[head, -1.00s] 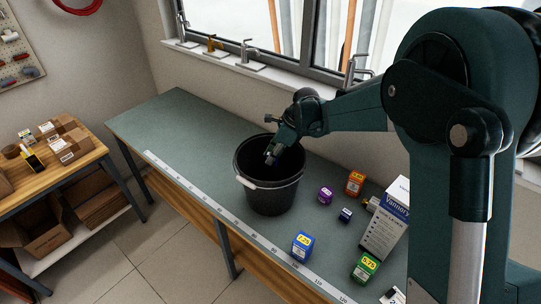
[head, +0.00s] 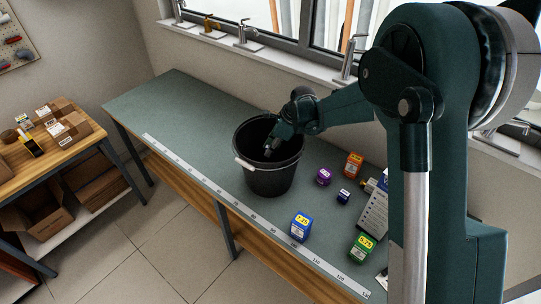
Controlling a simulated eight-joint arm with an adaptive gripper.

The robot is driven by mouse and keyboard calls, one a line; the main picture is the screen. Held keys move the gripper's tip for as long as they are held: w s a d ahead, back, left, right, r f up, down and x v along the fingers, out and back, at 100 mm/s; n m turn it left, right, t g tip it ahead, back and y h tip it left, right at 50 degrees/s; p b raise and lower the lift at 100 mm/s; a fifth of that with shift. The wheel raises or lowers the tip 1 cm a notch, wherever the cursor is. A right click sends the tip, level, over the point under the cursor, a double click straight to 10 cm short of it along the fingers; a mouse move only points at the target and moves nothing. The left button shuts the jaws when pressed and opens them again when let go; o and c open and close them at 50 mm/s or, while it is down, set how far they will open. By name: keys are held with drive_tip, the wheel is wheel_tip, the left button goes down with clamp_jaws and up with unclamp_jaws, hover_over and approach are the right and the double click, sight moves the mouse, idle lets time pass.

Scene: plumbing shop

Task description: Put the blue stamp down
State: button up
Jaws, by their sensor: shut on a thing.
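My gripper (head: 268,151) points down inside the mouth of a black bucket (head: 268,181) on the bench. Its fingers are small and dark in the head view. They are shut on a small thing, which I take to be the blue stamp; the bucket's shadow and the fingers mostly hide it. The bucket stands upright with a pale handle grip on its front left. The bucket's bottom is hidden.
On the grey-green bench (head: 180,106), right of the bucket, stand purple (head: 323,176), dark blue (head: 343,196), orange (head: 353,164), blue (head: 301,227) and green (head: 362,247) boxes. The bench's left part is clear.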

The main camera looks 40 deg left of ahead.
drive_tip(key=shift+f, duration=1.85)
drive_tip(key=shift+f+b, duration=0.45)
drive_tip(key=shift+f, duration=0.15)
drive_tip(key=o, duration=0.9)
drive_tip(key=shift+r, duration=0.2)
